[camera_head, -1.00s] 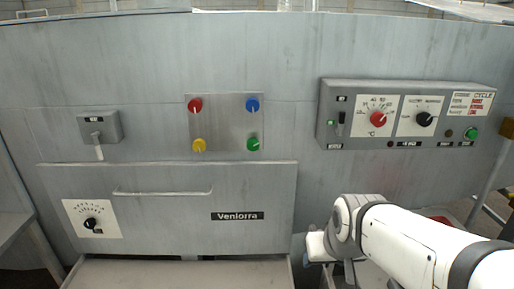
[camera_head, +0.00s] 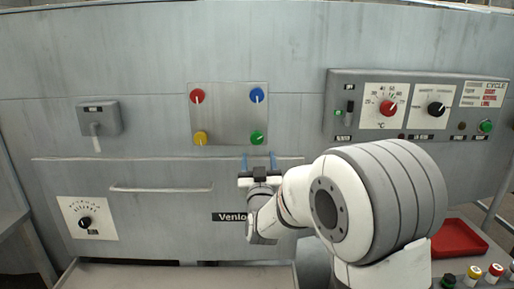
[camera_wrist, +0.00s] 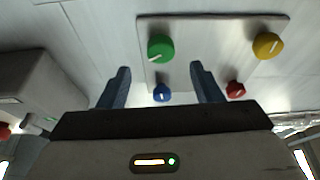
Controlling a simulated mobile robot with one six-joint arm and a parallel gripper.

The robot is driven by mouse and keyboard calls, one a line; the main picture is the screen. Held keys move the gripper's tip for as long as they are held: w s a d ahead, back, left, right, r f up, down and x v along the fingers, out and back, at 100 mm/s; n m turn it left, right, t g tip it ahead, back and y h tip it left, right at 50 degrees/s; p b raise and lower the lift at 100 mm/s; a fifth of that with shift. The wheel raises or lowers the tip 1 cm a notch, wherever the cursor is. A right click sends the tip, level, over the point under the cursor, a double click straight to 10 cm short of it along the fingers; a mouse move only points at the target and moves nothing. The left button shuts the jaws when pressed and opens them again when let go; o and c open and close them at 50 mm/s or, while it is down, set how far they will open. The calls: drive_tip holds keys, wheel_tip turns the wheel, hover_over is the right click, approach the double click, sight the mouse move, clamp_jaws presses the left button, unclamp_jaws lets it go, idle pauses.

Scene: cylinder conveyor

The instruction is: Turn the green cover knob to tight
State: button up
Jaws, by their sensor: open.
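The green cover knob (camera_head: 257,138) is at the lower right of a metal plate (camera_head: 228,112) on the grey machine front. Its white mark points up and to the right in the head view. My gripper (camera_head: 259,160) is open and empty just below the knob, its two blue fingers pointing up. In the wrist view, the green knob (camera_wrist: 160,47) appears beyond the fingertips, roughly centred between them, and my gripper (camera_wrist: 162,78) is apart from it. The word tight is not legible anywhere.
The plate also carries a red knob (camera_head: 197,96), blue knob (camera_head: 257,95) and yellow knob (camera_head: 200,138). A drawer handle (camera_head: 160,188) lies left of my gripper. A control box (camera_head: 340,105) juts out at right. A red tray (camera_head: 458,240) sits lower right.

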sight(257, 140)
drive_tip(key=p+x, duration=0.1)
drive_tip(key=x, duration=0.6)
drive_tip(key=shift+w+r, duration=0.25)
drive_tip(key=shift+w, duration=0.05)
drive_tip(key=shift+c, duration=0.2)
drive_tip(key=c, duration=1)
